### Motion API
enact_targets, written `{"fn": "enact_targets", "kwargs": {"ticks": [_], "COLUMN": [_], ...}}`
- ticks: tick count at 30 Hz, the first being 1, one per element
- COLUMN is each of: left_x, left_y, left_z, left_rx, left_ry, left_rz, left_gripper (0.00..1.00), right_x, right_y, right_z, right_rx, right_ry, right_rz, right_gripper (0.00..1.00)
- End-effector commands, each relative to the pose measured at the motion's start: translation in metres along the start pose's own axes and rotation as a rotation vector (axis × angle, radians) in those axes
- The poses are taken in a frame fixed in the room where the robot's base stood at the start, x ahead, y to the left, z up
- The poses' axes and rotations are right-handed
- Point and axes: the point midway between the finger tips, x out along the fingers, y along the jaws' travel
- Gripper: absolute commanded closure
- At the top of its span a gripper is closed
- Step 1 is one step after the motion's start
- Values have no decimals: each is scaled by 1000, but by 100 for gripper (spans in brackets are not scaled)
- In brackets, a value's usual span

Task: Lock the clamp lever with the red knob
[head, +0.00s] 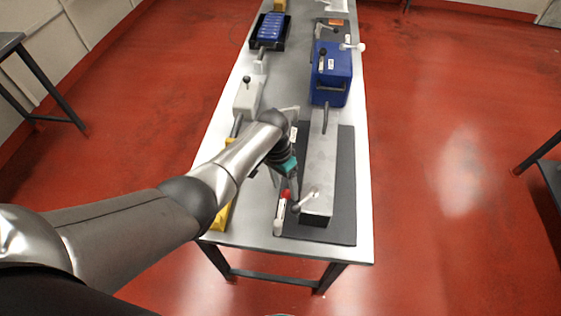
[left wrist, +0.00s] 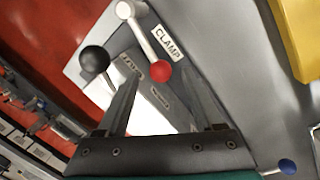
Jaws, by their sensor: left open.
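The clamp lever is a white bar (left wrist: 142,32) with a red knob (left wrist: 160,71) at one end, beside a label reading CLAMP (left wrist: 166,43). In the head view the red knob (head: 285,194) and lever (head: 279,216) show at the near end of the bench, left of a long silver block (head: 320,160). My left gripper (head: 291,188) is over the knob. In the left wrist view its open fingers (left wrist: 157,78) reach toward the knob, one on each side in the picture. I cannot tell whether they touch it. My right gripper is out of view.
A black-knobbed lever (left wrist: 94,60) sits close to the left finger in the wrist view. A yellow part (head: 220,217) lies at the bench's left edge. Farther back are a blue box (head: 333,73), a white fixture (head: 248,97) and a dark tray (head: 257,43) with blue cells.

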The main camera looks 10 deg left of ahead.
Motion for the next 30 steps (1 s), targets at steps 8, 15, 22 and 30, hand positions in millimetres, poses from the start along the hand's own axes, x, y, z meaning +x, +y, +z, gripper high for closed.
{"fn": "enact_targets", "kwargs": {"ticks": [8, 15, 22, 30], "left_x": [-59, -106, -131, -134], "left_y": [0, -1, 0, 0], "left_z": [0, 0, 0, 0], "left_rx": [0, -1, -1, -1], "left_ry": [2, 3, 0, 0], "left_rz": [-2, -2, 1, 1], "left_gripper": [31, 31, 31, 31], "right_x": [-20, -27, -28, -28], "right_y": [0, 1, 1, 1], "right_z": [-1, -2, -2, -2], "right_rx": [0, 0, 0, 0], "right_ry": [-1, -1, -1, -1], "right_rz": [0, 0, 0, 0], "right_gripper": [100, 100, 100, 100]}}
